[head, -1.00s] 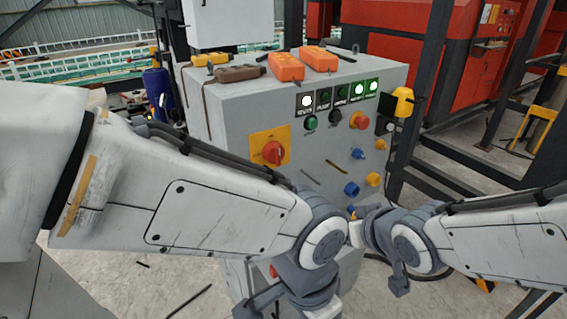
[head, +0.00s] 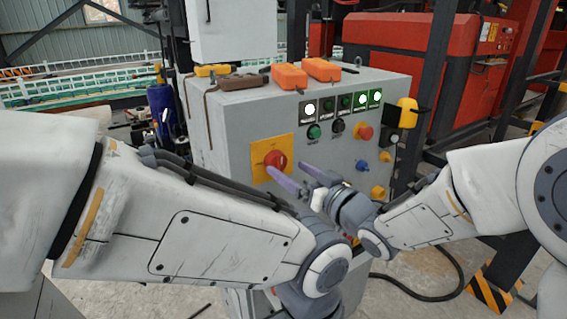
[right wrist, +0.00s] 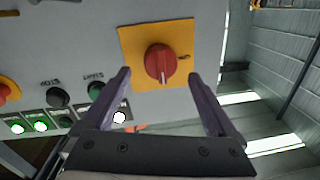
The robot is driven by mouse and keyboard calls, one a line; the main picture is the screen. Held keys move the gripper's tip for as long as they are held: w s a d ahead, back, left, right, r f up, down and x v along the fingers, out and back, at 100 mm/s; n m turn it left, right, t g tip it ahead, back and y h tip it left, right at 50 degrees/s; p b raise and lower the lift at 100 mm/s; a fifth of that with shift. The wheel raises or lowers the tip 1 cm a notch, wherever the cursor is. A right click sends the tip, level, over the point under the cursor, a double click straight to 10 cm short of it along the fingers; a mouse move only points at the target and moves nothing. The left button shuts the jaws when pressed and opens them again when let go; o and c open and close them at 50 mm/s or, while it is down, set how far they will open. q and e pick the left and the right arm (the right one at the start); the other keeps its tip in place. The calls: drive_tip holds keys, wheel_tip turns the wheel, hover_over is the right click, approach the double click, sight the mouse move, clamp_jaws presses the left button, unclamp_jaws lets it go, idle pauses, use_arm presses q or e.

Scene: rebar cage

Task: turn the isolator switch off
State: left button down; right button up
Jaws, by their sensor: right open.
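The isolator switch is a red rotary knob (head: 275,160) on a yellow plate (head: 259,148) on the front of the grey cabinet. In the right wrist view the knob (right wrist: 160,63) stands between and beyond the fingertips, apart from them. My right gripper (head: 293,172) is open and empty, its purple fingers pointing at the knob. It also shows in the right wrist view (right wrist: 160,78). My left arm crosses the lower left of the head view; its gripper is below the frame edge.
The cabinet front (head: 230,140) also has lit indicators (head: 344,103), a green button (head: 314,132), a black button (head: 338,125), a red stop button (head: 365,132) and blue and yellow sockets (head: 378,192). Orange boxes (head: 322,69) lie on top. A yellow device (head: 408,112) hangs at the right side.

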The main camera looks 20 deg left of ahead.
sight(283, 165)
drive_tip(key=shift+x, duration=1.8)
drive_tip(key=c, duration=1.4)
drive_tip(key=shift+o, duration=0.2)
